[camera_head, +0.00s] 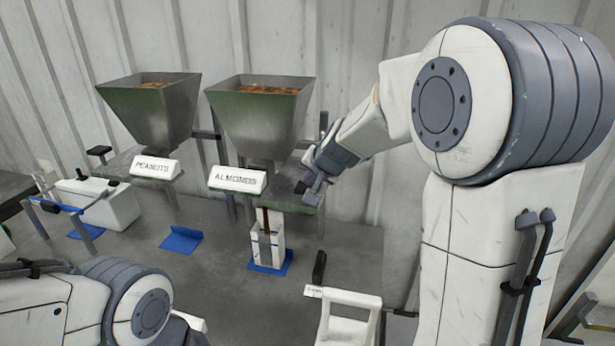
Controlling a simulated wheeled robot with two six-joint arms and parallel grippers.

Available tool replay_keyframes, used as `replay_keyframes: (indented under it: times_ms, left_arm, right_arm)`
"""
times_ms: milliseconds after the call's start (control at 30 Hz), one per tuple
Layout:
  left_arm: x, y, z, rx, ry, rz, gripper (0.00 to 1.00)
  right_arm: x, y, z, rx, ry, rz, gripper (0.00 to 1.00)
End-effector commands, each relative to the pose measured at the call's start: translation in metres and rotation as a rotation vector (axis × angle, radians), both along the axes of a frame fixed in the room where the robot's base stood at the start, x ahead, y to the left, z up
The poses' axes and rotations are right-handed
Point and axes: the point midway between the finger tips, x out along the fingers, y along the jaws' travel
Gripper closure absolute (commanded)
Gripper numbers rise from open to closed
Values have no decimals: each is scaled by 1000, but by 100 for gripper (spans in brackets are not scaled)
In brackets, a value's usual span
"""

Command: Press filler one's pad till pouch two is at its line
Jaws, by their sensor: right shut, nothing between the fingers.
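Two metal hopper fillers stand at the back: peanuts (150,110) at left and almonds (258,115) at right. No filler number is readable. A dark pad (99,150) shows by the peanuts filler. My right gripper (308,190) is shut and empty at the right end of the almonds filler's shelf; it hides the spot beneath, so I cannot tell whether it touches a pad. A white pouch (278,245) stands upright on a blue mat under the almonds spout. A brown strip runs from the spout into it. Its fill line is not clear. My left gripper is out of view.
A blue mat (181,239) under the peanuts filler looks empty. A white box (105,203) stands at left beside a blue-topped frame (57,207). A white open-framed stand (348,303) and an upright black piece (319,268) are at front right. Grey table shows between.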

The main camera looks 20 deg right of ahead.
Motion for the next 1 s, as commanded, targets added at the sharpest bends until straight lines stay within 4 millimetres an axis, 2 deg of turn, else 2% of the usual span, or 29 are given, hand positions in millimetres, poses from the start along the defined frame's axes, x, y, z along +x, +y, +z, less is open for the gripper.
replay_keyframes:
  times_ms: [167,733,1000]
  left_arm:
    - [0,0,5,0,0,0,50]
    - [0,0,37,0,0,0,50]
    - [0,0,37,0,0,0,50]
  right_arm:
    - [-1,0,4,1,4,1,100]
    - [0,0,39,1,3,1,100]
    - [0,0,40,0,1,0,100]
